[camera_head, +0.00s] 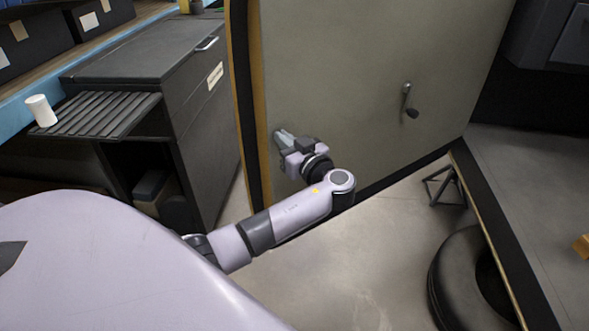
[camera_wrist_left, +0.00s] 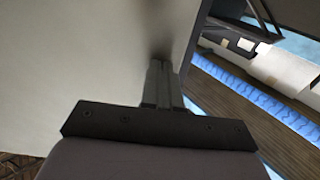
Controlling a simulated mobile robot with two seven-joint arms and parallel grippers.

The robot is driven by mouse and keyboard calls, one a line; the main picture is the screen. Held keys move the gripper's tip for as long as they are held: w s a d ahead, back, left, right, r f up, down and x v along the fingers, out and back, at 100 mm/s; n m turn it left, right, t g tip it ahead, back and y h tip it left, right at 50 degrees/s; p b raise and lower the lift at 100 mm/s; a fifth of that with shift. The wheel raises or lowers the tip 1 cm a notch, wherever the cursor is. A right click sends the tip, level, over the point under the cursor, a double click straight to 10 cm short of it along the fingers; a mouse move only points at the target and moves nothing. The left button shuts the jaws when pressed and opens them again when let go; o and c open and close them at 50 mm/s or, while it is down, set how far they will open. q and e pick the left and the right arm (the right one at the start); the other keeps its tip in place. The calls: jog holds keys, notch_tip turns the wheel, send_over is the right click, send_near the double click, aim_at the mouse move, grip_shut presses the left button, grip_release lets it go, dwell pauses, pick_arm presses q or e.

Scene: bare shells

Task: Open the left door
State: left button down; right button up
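A large grey-green door panel (camera_head: 350,65) fills the upper middle of the head view, with a yellow-brown strip and a dark strip along its left edge. A small lever handle (camera_head: 407,100) sits on its right part. My left gripper (camera_head: 281,136) is at the panel's face near that left edge, well left of the handle. In the left wrist view its fingers (camera_wrist_left: 160,84) are together, with nothing seen between them, pointing at the pale panel (camera_wrist_left: 90,55). Whether the tips touch it I cannot tell. My right gripper is in neither view.
A dark cabinet (camera_head: 205,125) with a ridged shelf and a white cup (camera_head: 41,110) stands left of the door. A tire (camera_head: 462,275) and a small black stand (camera_head: 444,186) are at the right. The concrete floor (camera_head: 350,265) between is clear.

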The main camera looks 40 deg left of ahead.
aim_at(266, 125)
pick_arm(q)
jog(key=b+x, duration=0.2)
jog(key=x, duration=0.5)
jog(key=shift+s+a+f, duration=0.1)
jog(key=shift+a+f, duration=0.05)
jog(key=shift+a, duration=0.25)
